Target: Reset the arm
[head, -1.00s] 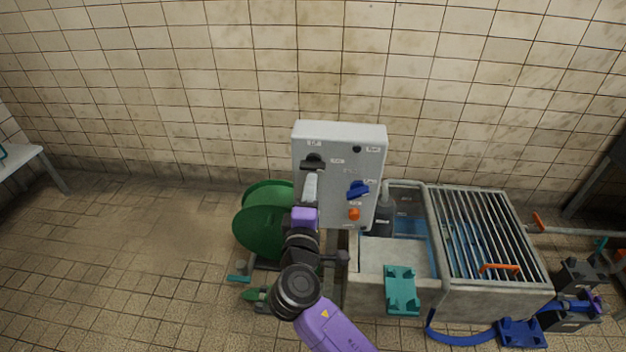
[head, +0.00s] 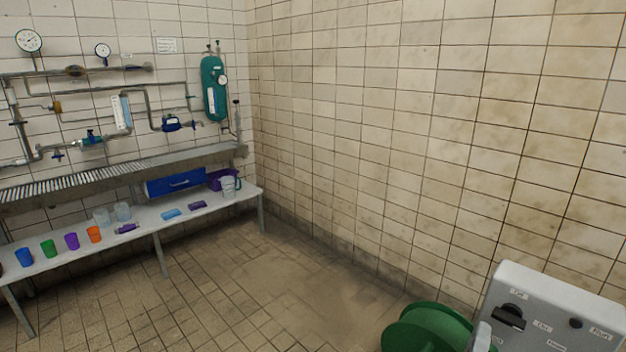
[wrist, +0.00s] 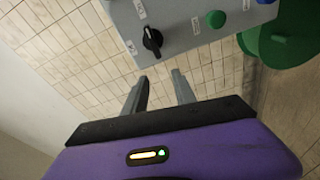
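My gripper (wrist: 162,86) shows in the wrist view with its two grey fingers apart and nothing between them. The fingertips point toward the grey control panel (wrist: 185,32) and sit just below its edge in the picture, apart from the black knob (wrist: 152,40). A green button (wrist: 215,19) is to the right of that knob. In the head view the control panel (head: 550,318) is cut off at the lower right, with its black knob (head: 509,316) in sight. A pale sliver at its left edge may be part of my gripper; I cannot tell.
A green reel (head: 428,328) stands on the floor left of the panel; it also shows in the wrist view (wrist: 285,40). A white bench (head: 150,230) with several cups and a pitcher (head: 230,187) lines the left wall under pipes and gauges. The tiled floor (head: 240,285) between is clear.

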